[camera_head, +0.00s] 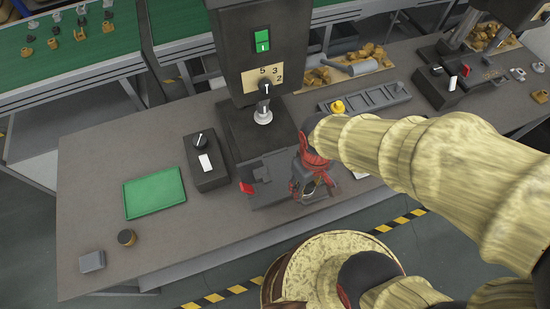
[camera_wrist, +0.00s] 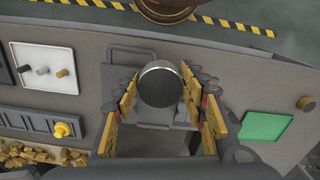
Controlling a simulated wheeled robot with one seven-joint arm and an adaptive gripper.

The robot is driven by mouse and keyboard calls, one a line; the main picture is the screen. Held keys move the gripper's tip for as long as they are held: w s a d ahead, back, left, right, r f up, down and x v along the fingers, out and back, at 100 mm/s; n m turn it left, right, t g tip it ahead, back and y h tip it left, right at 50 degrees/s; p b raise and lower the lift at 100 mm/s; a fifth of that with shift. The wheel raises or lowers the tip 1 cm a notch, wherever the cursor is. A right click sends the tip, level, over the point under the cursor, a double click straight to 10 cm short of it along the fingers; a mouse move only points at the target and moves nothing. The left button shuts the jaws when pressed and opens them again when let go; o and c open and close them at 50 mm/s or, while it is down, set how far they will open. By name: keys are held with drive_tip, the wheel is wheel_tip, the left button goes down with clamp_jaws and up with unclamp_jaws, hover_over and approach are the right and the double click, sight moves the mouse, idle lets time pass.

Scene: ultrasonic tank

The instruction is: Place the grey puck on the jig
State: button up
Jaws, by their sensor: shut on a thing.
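The grey puck (camera_wrist: 160,86) is a short round piece with a dark top and a pale rim. In the wrist view it sits between the fingertips of my gripper (camera_wrist: 159,80), which is shut on it. In the head view my gripper (camera_head: 314,187) is over the front of the workbench, just right of a flat grey fixture (camera_head: 272,194) with a red knob, which looks like the jig. The wrist view shows grey plate surface (camera_wrist: 120,84) below the puck. The puck's height above it is hard to tell, and my fingers hide part of the fixture.
The press head (camera_head: 263,116) stands behind the fixture. A switch box (camera_head: 208,172) and green tray (camera_head: 154,193) are left of it. A compartment rack (camera_head: 372,98) with a yellow knob is behind right. The bench's front left holds a brown cylinder (camera_head: 126,238) and grey block (camera_head: 92,261).

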drive_tip(key=shift+a, duration=0.15)
drive_tip(key=w+a+f, duration=0.3)
drive_tip(key=w+f, duration=0.1)
drive_tip(key=w, duration=0.4)
drive_tip(key=b, duration=0.1)
hover_over(283, 172)
drive_tip(key=f, duration=0.5)
drive_tip(key=shift+s+d+f, duration=0.1)
drive_tip(key=shift+s+d, duration=0.1)
drive_tip(key=shift+s, duration=0.15)
drive_tip(key=shift+w+a+f, duration=0.1)
drive_tip(key=shift+w+f, duration=0.2)
drive_tip(key=shift+f, duration=0.15)
drive_tip(key=shift+f+b, duration=0.3)
drive_tip(key=shift+f, duration=1.05)
drive_tip(key=shift+f, duration=0.1)
